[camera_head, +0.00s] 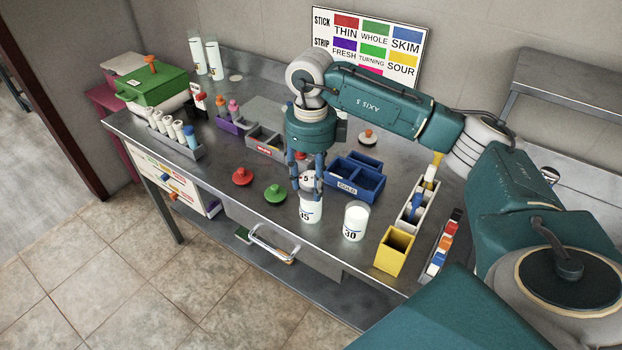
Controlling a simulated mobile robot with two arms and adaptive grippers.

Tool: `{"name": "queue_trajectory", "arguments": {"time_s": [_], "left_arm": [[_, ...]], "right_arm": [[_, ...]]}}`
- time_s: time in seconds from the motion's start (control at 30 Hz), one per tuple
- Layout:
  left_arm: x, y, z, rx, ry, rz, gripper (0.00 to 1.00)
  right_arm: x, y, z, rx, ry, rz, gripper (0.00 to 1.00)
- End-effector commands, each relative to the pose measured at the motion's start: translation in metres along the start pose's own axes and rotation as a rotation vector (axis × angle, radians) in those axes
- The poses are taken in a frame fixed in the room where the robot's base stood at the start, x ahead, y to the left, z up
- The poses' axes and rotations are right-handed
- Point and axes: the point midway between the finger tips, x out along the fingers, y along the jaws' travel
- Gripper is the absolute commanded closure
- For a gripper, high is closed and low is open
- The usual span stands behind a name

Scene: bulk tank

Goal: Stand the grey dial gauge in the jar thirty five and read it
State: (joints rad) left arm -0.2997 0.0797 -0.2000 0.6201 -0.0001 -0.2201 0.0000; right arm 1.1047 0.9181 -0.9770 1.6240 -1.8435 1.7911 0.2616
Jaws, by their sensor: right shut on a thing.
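My right gripper (306,186) points straight down over the front middle of the steel table. It is shut on the grey dial gauge (308,179), whose pale round face shows between the fingers. Directly below is a white jar (310,213) with a dark number ending in 5, partly covered by the fingers. The gauge's lower end is hidden, so I cannot tell whether it is inside the jar. A second white jar (355,222), marked 30, stands just to the right. My left gripper is not in view.
Red (242,176) and green (275,193) knobbed lids lie left of the jars. A blue divided box (368,186) stands behind, with a yellow box (394,250) and a narrow white rack (414,214) to the right. A colour chart (369,42) leans on the back wall.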

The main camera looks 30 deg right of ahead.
Motion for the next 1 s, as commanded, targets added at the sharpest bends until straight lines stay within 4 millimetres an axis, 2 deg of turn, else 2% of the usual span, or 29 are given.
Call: {"name": "queue_trajectory", "arguments": {"time_s": [0.2,0.23,0.33,0.6,0.73,0.87,1.0], "left_arm": [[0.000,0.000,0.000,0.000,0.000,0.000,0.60],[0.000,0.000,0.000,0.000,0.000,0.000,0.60],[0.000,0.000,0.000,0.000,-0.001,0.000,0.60],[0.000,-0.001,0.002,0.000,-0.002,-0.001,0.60],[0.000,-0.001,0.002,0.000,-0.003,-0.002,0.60],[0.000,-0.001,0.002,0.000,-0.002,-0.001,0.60],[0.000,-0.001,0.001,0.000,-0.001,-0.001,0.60]], "right_arm": [[0.000,0.000,0.000,0.000,0.000,0.000,0.83],[0.000,0.000,0.000,0.000,0.000,0.000,0.53],[0.000,0.000,0.000,0.000,0.000,0.000,0.35],[0.000,0.000,0.000,0.000,0.001,0.000,0.35],[-0.008,0.000,0.000,0.000,-0.001,0.000,0.35],[-0.030,0.000,0.001,-0.001,-0.004,-0.002,0.35],[-0.061,0.000,0.001,0.000,-0.005,-0.001,0.35]]}}
